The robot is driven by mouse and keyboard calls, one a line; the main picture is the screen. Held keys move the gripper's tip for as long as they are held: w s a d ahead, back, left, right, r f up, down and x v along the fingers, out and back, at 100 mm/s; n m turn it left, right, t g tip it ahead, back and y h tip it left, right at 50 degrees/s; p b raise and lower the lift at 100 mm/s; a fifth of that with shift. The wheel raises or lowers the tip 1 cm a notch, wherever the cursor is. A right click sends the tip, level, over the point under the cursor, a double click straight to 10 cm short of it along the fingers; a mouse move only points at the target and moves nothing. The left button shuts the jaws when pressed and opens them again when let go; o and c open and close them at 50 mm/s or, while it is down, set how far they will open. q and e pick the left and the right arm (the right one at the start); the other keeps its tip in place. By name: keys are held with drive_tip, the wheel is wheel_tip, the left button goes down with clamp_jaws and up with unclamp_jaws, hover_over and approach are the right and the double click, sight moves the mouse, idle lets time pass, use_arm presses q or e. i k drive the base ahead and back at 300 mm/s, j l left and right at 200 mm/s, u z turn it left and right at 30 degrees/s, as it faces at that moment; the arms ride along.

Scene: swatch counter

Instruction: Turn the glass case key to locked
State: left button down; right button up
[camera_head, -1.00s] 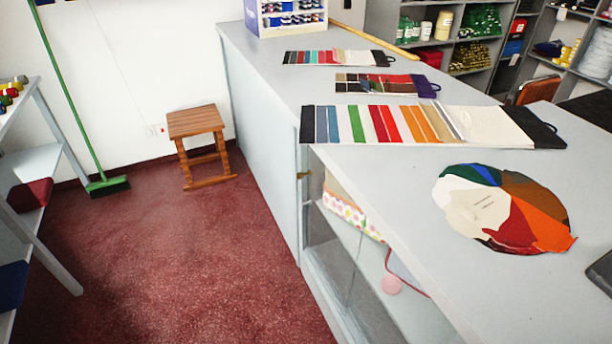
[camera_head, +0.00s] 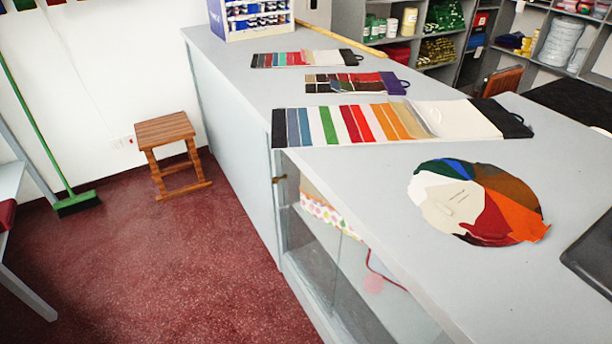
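The glass case (camera_head: 325,262) is built into the front of the grey counter, at the lower middle of the view. Behind its glass are a dotted box (camera_head: 330,216) and a pink ball (camera_head: 373,282) with a red cord. A small brass-coloured piece (camera_head: 279,179) sits at the case's far upper corner. It may be the key or lock, but it is too small to tell, and its turn cannot be read. Neither of my grippers is in view.
The counter top (camera_head: 350,175) holds several swatch cards (camera_head: 395,122) and a round colour fan (camera_head: 478,203). A dark tray (camera_head: 592,255) lies at the right edge. A wooden stool (camera_head: 165,135) and green broom (camera_head: 75,200) stand left. The red floor before the case is clear.

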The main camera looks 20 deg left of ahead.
sight(274, 181)
drive_tip(key=i+j+z, duration=0.25)
drive_tip(key=j, duration=0.25)
drive_tip(key=j+z, duration=0.3)
drive_tip(key=j, duration=0.2)
drive_tip(key=i+j+z, duration=0.1)
drive_tip(key=j+z, duration=0.15)
drive_tip(key=j, duration=0.3)
